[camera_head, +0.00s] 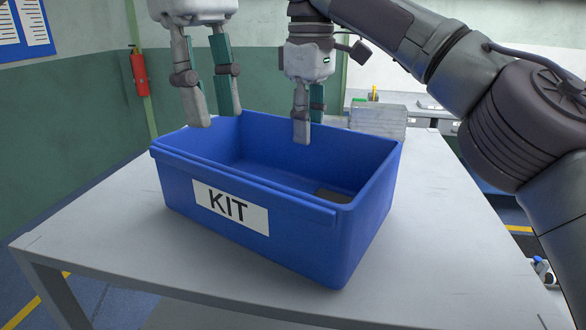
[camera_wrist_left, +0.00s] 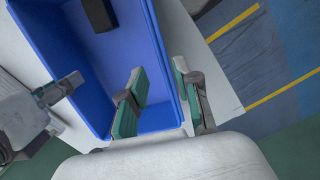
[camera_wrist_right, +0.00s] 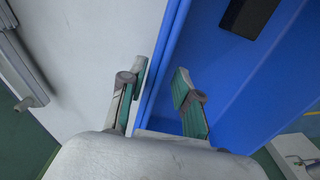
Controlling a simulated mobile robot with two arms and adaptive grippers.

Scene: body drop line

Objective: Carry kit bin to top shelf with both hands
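The blue kit bin (camera_head: 300,238) stands upright on a grey table, with a white KIT label on its near wall. It also shows in the left wrist view (camera_wrist_left: 160,118) and the right wrist view (camera_wrist_right: 245,90). My left gripper (camera_head: 220,118) is open over the bin's left part. In its wrist view (camera_wrist_left: 158,76) one finger is over the inside and one outside a wall. My right gripper (camera_head: 309,135) is open over the far wall. In its wrist view (camera_wrist_right: 160,72) the wall's rim runs between the fingers. Whether any finger touches the bin, I cannot tell. No shelf is identifiable.
The grey table (camera_head: 90,235) has free room around the bin. A dark patch or item (camera_head: 333,195) lies inside the bin. A stack of light trays (camera_head: 378,120) stands behind. A red fire extinguisher (camera_head: 140,72) hangs on the left wall.

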